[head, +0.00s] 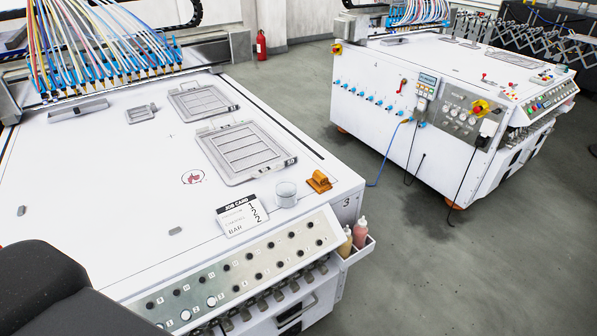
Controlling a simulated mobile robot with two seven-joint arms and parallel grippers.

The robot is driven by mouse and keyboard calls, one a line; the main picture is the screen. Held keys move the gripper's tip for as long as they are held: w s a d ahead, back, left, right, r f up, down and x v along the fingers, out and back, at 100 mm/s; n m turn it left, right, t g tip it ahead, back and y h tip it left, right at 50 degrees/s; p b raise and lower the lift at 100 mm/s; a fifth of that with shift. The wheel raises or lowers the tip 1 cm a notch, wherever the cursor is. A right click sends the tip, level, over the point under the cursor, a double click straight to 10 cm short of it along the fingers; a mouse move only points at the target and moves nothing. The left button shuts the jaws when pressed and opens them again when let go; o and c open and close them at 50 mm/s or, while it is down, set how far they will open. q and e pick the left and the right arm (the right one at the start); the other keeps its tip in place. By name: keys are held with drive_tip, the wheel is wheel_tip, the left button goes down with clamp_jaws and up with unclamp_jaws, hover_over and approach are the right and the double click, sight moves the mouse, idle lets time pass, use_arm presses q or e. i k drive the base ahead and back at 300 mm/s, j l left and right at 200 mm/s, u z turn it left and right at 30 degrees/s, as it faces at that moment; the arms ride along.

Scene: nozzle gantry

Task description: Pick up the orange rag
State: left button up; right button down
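A small orange rag (319,181), bunched or folded, lies on the white machine top (120,180) near its right front corner. It is just right of a small clear round container (286,194), and nothing covers it. Neither of my grippers shows in the head view. A dark rounded shape at the bottom left looks like part of my own arm.
A job card (241,215) stands left of the container, and grey framed trays (240,150) lie behind. A side holder (356,250) carries sauce-type bottles. A second white machine (440,110) stands at the right across open grey floor (430,270). Coloured hoses (100,45) hang at the back left.

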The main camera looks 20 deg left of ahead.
sight(320, 182)
drive_tip(key=i+l+u, duration=0.55)
drive_tip(key=l+u, duration=0.15)
